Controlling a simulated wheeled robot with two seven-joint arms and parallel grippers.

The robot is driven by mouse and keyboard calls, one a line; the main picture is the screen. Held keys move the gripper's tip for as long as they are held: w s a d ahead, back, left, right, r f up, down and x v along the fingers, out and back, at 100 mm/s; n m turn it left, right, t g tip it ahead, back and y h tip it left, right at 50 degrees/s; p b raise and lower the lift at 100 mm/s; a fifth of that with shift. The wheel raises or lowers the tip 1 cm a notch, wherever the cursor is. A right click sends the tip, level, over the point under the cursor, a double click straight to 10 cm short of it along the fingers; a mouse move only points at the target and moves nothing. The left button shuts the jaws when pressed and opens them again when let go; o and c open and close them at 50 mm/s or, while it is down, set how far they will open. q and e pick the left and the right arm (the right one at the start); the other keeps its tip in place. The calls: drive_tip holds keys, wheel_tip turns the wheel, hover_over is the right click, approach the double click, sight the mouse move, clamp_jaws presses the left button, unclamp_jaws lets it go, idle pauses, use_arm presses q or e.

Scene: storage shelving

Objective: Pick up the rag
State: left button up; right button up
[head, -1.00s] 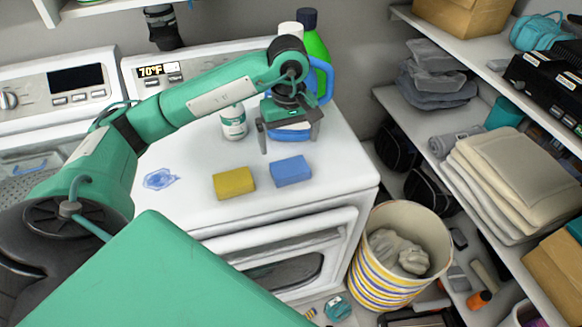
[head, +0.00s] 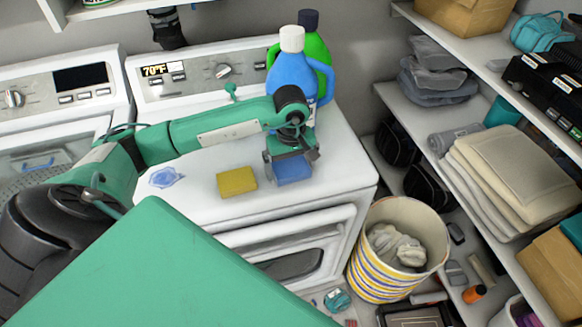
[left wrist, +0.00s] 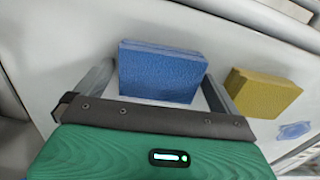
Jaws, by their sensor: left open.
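A blue sponge-like block (head: 294,173) lies on the white machine top, and it shows large in the left wrist view (left wrist: 160,74). My left gripper (head: 291,169) is open over it, with one finger on each side; in the left wrist view the gripper (left wrist: 160,72) has the block between its fingers, and I cannot tell if they touch it. A yellow block (head: 237,181) lies to its left. A small, flat, crumpled blue piece (head: 166,177), perhaps cloth, lies farther left. Pale crumpled cloth (head: 398,245) lies in the striped basket. My right gripper is not in view.
A blue bottle (head: 290,75) and a green bottle (head: 316,55) stand at the back of the machine top. The striped basket (head: 385,281) stands on the floor to the right. Shelves with folded towels (head: 513,165) fill the right side.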

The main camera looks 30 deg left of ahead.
use_arm(q)
drive_tip(key=shift+c, duration=0.2)
drive_tip(key=c, duration=0.7)
drive_tip(key=shift+c, duration=0.3)
drive_tip(key=shift+r, duration=0.6)
wheel_tip(320, 180, up, 10)
drive_tip(key=b, duration=0.3)
wheel_tip(320, 180, up, 7)
hover_over(292, 166)
drive_tip(key=shift+s+a+r, duration=0.1)
drive_tip(key=shift+s+r, duration=0.05)
drive_tip(key=shift+r, duration=0.75)
